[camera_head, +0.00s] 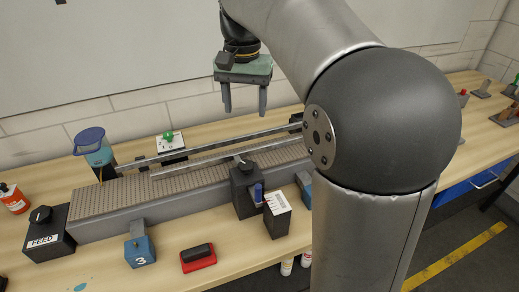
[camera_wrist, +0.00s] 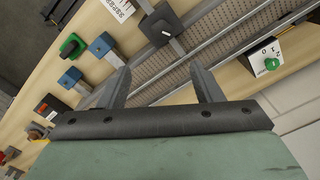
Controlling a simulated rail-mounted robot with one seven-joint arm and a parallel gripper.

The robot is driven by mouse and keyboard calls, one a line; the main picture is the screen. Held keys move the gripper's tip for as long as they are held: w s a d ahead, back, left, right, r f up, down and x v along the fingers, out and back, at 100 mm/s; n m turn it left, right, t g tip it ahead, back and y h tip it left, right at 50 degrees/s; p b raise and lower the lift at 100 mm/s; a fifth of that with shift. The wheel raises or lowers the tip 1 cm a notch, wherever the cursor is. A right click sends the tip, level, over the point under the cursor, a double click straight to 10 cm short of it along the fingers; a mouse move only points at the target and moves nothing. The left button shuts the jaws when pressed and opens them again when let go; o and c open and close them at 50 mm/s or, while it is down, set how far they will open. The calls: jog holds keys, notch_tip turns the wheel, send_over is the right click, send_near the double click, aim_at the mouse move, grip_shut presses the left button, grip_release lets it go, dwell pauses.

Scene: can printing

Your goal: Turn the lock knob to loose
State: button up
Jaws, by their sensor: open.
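My gripper (camera_head: 245,112) hangs above the back side of the conveyor, its two fingers apart with nothing between them. In the wrist view, the gripper (camera_wrist: 160,68) is also open and empty. A black block (camera_head: 244,192) with a dark knob (camera_head: 241,164) on top stands at the conveyor's front side; the knob also shows in the wrist view (camera_wrist: 164,28), ahead of the fingers. A green knob (camera_head: 168,136) sits on a white-faced box behind the conveyor, at right in the wrist view (camera_wrist: 271,63). I cannot read which knob is the lock.
The conveyor (camera_head: 130,191) with metal guide rails (camera_head: 215,142) runs across the table. A FEED box (camera_head: 44,240), a blue block marked 3 (camera_head: 140,251), a red-and-black pad (camera_head: 198,257) and a white scale plate (camera_head: 277,204) stand around it.

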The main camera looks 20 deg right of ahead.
aim_at(246, 164)
notch_tip(246, 164, down, 17)
jog(key=shift+a+r+p, duration=0.15)
jog(key=shift+p, duration=0.35)
jog(key=c, duration=1)
